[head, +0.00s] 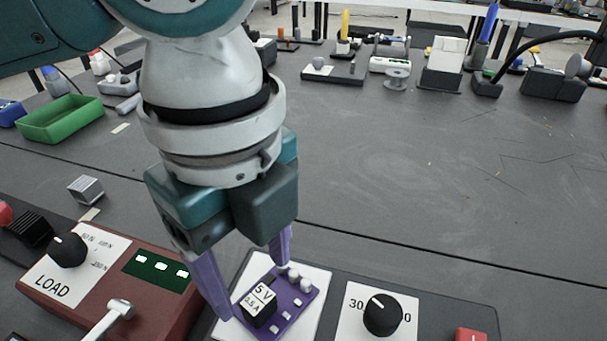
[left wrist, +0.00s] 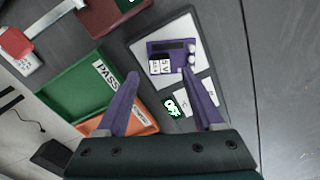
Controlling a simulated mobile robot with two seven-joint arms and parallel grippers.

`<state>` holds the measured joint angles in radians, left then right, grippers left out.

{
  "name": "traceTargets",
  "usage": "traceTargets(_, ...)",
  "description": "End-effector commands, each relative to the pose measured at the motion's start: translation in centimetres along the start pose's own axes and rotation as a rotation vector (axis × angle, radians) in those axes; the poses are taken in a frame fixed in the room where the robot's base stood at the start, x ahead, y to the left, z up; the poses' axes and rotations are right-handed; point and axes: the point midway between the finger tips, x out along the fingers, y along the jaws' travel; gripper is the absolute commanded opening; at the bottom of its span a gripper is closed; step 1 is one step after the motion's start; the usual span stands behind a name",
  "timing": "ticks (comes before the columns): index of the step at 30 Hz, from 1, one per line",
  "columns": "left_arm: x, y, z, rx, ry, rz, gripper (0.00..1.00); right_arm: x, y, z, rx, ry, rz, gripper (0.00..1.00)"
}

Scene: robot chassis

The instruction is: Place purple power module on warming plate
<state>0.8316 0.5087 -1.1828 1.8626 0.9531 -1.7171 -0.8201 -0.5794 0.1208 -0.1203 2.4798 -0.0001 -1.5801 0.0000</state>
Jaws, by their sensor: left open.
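The purple power module (head: 292,303), with a black block labelled 5V and several white studs, lies flat on the white warming plate (head: 312,322). In the left wrist view the module (left wrist: 172,46) sits within the white plate (left wrist: 190,24). My left gripper (head: 252,290) has purple fingers and reaches down over the module, one finger at its left and one at its far side. In the left wrist view the fingers (left wrist: 160,74) are spread, with the module just beyond their tips. Contact with the module cannot be told. My right gripper is not in view.
The plate's dark base carries a dial (head: 383,315) and a red button (head: 470,335). A red LOAD box (head: 75,290) with a lever stands close left. A green PASS tray (left wrist: 85,95) and an orange tray show in the left wrist view. The middle right of the table is clear.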

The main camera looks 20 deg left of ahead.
Motion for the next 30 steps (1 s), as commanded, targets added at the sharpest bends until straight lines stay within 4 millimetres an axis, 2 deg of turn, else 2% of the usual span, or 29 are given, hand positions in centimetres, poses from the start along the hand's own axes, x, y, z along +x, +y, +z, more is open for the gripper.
traceTargets(1, -1.6, -0.1, 0.0, 0.002, 0.0, -0.003, 0.69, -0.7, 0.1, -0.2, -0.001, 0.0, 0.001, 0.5)
traceTargets(6, -5.3, -0.1, 0.0, 0.0, 0.0, -0.004, 0.69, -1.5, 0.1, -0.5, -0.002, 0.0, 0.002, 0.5)
traceTargets(12, -7.6, 0.0, 0.0, -0.001, 0.001, 0.0, 0.69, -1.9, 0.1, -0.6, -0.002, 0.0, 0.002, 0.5)
traceTargets(30, -8.0, 0.0, 0.0, 0.0, 0.001, 0.001, 0.69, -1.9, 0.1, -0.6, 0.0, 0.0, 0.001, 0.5)
